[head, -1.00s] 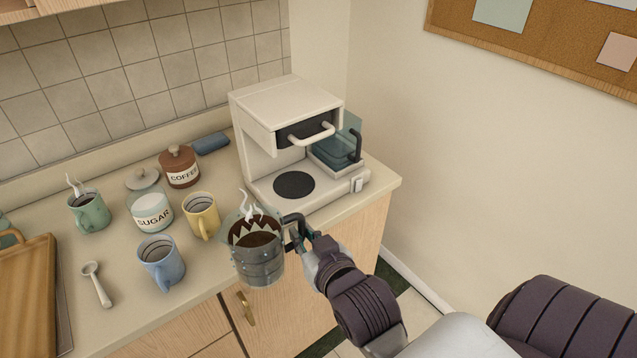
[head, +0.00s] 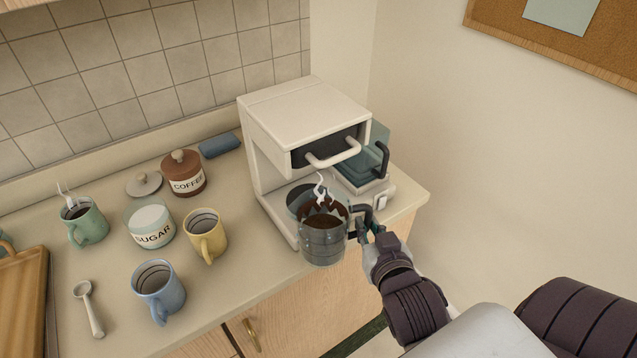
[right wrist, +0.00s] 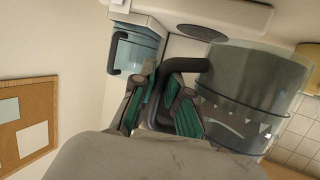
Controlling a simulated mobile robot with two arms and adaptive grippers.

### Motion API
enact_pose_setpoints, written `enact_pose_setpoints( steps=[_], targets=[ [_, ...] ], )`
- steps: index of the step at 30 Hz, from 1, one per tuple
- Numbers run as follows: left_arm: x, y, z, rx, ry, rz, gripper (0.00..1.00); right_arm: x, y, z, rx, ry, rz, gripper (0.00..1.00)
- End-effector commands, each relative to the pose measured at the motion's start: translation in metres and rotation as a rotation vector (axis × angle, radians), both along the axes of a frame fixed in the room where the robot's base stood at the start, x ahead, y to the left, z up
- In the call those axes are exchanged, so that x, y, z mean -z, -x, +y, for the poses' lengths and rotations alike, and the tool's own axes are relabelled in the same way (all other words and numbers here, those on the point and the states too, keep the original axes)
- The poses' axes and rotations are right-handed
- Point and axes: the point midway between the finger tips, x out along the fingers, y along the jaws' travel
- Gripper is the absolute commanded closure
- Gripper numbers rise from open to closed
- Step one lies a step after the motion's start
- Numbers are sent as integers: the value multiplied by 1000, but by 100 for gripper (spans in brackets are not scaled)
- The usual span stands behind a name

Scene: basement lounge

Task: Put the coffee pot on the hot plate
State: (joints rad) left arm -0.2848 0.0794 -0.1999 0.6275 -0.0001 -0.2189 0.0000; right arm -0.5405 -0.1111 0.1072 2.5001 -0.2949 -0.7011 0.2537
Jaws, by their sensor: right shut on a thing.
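The glass coffee pot (head: 323,240), with dark coffee and steam, is held upright in front of the coffee maker (head: 306,112). My right gripper (head: 372,236) is shut on its black handle. The right wrist view shows the same pot (right wrist: 250,85) and my green-padded fingers (right wrist: 160,105) around the handle. The dark round hot plate (head: 299,196) on the machine's base is partly hidden behind the pot. The pot appears apart from the plate, at the counter's front edge. My left gripper is out of view.
The filter-basket handle (head: 334,153) juts out above the pot. A second blue-tinted container (head: 358,165) stands at the machine's right. Mugs, including a yellow one (head: 206,236) and a blue one (head: 159,290), stand left, near the sugar jar (head: 150,226). The wall is close on the right.

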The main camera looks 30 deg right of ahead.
Motion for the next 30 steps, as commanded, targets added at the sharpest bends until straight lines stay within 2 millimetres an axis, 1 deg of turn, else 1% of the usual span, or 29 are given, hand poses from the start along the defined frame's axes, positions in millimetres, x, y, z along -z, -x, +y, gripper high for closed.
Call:
enact_pose_setpoints(
  steps=[1, 4, 6, 9, 11, 14, 18, 21, 24, 26, 30],
  targets=[
    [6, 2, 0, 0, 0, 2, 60, 0, -8, -2, -2, 3, -12, 100],
    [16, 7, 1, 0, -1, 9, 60, 0, -26, -9, -1, 5, -14, 100],
    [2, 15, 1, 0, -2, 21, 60, -7, -44, -15, -1, 4, -9, 100],
    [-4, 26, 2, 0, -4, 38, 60, -6, -69, -24, -1, 4, -8, 100],
    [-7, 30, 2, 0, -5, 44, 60, -7, -83, -29, 0, 4, -8, 100],
    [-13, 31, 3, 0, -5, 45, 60, -6, -108, -38, -1, 5, -8, 100],
    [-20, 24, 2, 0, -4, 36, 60, -5, -139, -49, 0, 2, -7, 100],
    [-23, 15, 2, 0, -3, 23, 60, -3, -155, -54, -1, 2, -6, 100],
    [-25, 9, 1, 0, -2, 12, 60, -3, -163, -57, -1, 2, -6, 100],
    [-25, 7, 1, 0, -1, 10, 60, -1, -165, -57, -1, 1, -5, 100],
    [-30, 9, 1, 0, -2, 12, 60, 16, -165, -57, 0, 0, 0, 100]
  ],
)
